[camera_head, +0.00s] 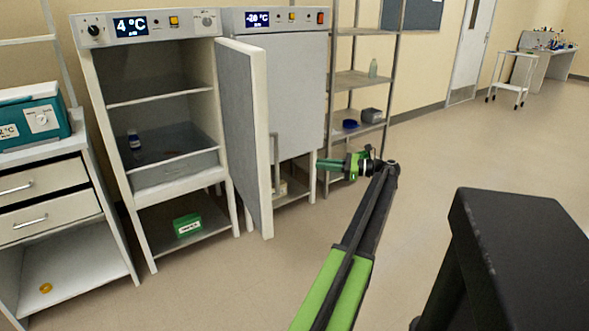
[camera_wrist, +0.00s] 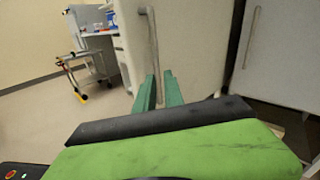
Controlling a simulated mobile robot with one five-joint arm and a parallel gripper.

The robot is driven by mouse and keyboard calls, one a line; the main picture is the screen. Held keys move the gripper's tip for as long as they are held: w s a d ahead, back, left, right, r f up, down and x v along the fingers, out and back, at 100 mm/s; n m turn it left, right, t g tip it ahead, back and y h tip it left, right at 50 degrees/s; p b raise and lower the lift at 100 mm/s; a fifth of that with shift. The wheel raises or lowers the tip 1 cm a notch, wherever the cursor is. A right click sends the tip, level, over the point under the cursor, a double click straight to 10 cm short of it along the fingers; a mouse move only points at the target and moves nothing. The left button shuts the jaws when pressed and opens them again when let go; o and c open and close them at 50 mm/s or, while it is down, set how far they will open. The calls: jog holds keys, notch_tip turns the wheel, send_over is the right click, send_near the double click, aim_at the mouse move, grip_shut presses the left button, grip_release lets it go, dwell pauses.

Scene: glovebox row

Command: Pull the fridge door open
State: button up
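The fridge (camera_head: 150,27) with the 4 °C display stands at the left in the head view, and its inside shows. Its door (camera_head: 259,130) is swung wide open, hinged at the right and sticking out into the room. The door's bar handle (camera_head: 275,165) is on its outer face, and it also shows in the wrist view (camera_wrist: 152,40). My gripper (camera_head: 320,164) is to the right of the door and points at its outer face, apart from the handle. In the wrist view the green fingers (camera_wrist: 160,88) are slightly apart, with nothing held between them.
A shut freezer (camera_head: 290,75) with a -20 °C display stands right of the fridge, behind the open door. Shelving (camera_head: 360,82) stands beyond it. A drawer unit (camera_head: 45,205) is at the left. A black stand (camera_head: 520,230) is at the front right. The floor (camera_head: 440,140) behind my gripper is clear.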

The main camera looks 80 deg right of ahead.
jog(key=f+n+g+h, duration=0.1)
jog(key=f+g, duration=0.1)
jog(key=f, duration=0.2)
jog(key=s+f+n+g+h, duration=0.1)
jog(key=f+g, duration=0.1)
jog(key=f, duration=0.1)
jog(key=a+f+n+g+p, duration=0.1)
jog(key=f+g, duration=0.1)
jog(key=f, duration=0.2)
jog(key=shift+s+a+f+n+g+h, duration=0.1)
jog(key=shift+s+f+n+g+h, duration=0.2)
jog(key=shift+f+h, duration=0.1)
grip_shut()
jog(key=w+a+f+n+g+h+p, duration=0.1)
jog(key=w+a+f+n+g+p, duration=0.15)
jog(key=a+n+g+p, duration=0.5)
jog(key=w+a+r+n+g+h+p, duration=0.25)
jog(key=w+a+r+n+p, duration=0.45)
jog(key=w+r, duration=0.5)
jog(key=w+a+r+n+g+h+p, duration=0.25)
jog(key=w+a+r+n+p, duration=0.3)
jog(key=w+r+p, duration=0.65)
jog(key=b, duration=1)
send_near(258, 183)
jog(key=x, duration=0.4)
jog(key=shift+d+f+m+y, duration=0.1)
jog(key=shift+d+m+y, duration=0.2)
jog(key=shift+m, duration=0.1)
